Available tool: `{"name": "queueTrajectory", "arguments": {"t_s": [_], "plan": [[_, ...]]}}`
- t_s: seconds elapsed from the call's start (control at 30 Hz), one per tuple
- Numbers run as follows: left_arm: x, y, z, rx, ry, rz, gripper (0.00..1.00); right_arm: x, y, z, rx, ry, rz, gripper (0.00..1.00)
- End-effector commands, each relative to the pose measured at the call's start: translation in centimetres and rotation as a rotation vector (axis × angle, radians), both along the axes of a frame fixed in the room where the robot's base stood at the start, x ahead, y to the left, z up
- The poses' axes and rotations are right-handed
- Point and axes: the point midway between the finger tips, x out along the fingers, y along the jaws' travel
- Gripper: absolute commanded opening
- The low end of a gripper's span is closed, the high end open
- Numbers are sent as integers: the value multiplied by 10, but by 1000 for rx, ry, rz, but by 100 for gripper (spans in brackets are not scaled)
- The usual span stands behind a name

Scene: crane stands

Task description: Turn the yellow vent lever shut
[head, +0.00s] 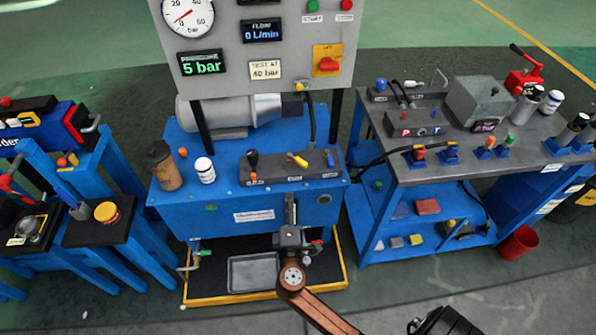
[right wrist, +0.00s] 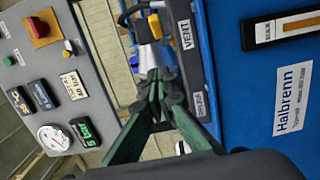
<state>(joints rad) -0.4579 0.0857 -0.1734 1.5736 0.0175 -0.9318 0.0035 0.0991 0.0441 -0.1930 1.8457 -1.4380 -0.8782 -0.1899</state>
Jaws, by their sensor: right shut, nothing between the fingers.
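The yellow vent lever (head: 297,160) stands on the dark valve block (head: 270,172) on top of the blue power unit, between a black-knobbed lever and a blue lever. It leans up and to the left in the head view. My right gripper (head: 291,200) is in front of the block, its tips a little below the lever in the picture. In the right wrist view the green fingers (right wrist: 163,77) are shut and empty. A yellow part (right wrist: 155,26), apparently the lever, shows just beyond their tips beside the VENT label (right wrist: 187,34). I cannot tell whether they touch.
A grey gauge panel (head: 262,45) rises behind the block. A black cable (head: 311,118) runs down behind the levers. A blue workbench (head: 385,172) stands to the right.

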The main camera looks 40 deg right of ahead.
Motion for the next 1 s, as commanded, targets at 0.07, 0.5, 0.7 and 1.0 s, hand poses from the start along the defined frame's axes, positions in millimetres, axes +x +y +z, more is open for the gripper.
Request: {"name": "queueTrajectory", "arguments": {"t_s": [0.07,0.5,0.7,1.0], "plan": [[3,-2,3,-2,0,-1,40,8,-6,-2,-2,1,0,0],[27,-18,53,-21,0,-1,40,77,-59,-3,0,1,-2,0],[33,-22,73,-27,-1,-2,40,78,-87,-3,1,3,-2,0],[36,-24,83,-30,-1,-2,40,79,-98,-1,3,2,-2,0]]}}
